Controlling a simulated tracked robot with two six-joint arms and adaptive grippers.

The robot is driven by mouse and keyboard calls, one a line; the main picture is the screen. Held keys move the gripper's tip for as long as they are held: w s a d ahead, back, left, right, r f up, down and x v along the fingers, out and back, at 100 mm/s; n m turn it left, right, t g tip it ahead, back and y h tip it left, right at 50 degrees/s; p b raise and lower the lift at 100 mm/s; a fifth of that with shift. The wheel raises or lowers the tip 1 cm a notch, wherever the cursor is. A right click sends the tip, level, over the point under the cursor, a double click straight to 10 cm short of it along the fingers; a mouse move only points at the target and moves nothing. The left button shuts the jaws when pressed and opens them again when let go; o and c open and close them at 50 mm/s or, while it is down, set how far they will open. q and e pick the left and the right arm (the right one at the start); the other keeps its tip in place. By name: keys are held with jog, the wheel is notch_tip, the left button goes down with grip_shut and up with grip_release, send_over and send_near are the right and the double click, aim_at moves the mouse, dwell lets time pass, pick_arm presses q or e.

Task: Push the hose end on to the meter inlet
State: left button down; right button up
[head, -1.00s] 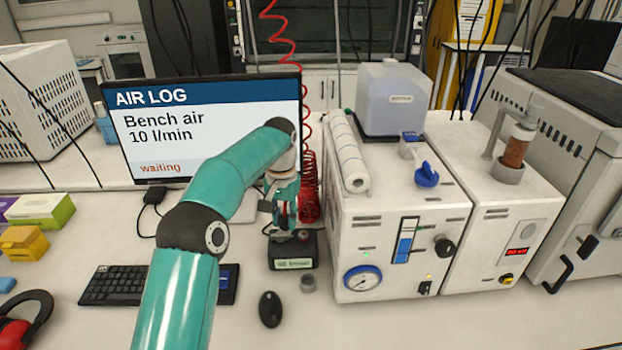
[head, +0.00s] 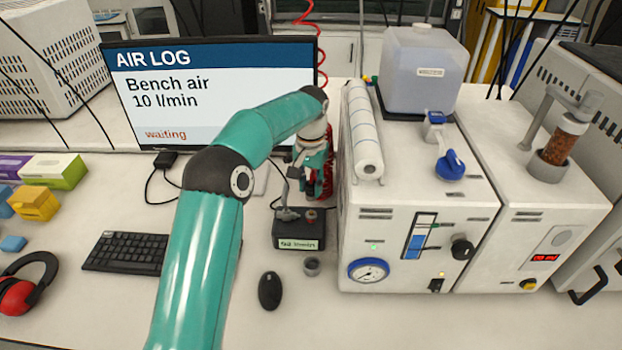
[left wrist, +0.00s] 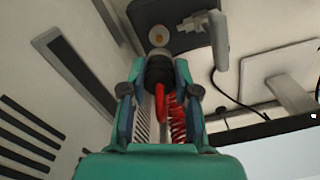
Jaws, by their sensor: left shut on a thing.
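The meter is a dark box (head: 300,234) with a pale label on the bench, left of the white instrument. Its inlet, a small round fitting (head: 311,215), stands on top; it shows as a tan disc (left wrist: 158,36) in the left wrist view. My left gripper (head: 312,192) is above and behind it. In the left wrist view the gripper (left wrist: 159,86) is shut on the black hose end (left wrist: 158,68), from which the red hose (left wrist: 162,102) runs. The hose end is close to the inlet; I cannot tell whether they touch. My right gripper is not in view.
The white instrument (head: 415,262) stands close at the right. A grey elbow fitting (head: 287,213) rises from the meter beside the inlet. The monitor (head: 215,95) is behind to the left.

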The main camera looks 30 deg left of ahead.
aim_at(310, 201)
pick_arm(q)
notch_tip(310, 201, down, 2)
jog(key=shift+s+d+f+b, duration=0.15)
jog(key=shift+f+b, duration=0.1)
jog(key=shift+b, duration=0.5)
jog(key=shift+f+b, duration=0.6)
jog(key=shift+f, duration=0.45)
jog(key=shift+f, duration=0.6)
dwell(0.6)
jog(key=shift+s+f, duration=0.15)
jog(key=shift+f, duration=0.1)
dwell(0.4)
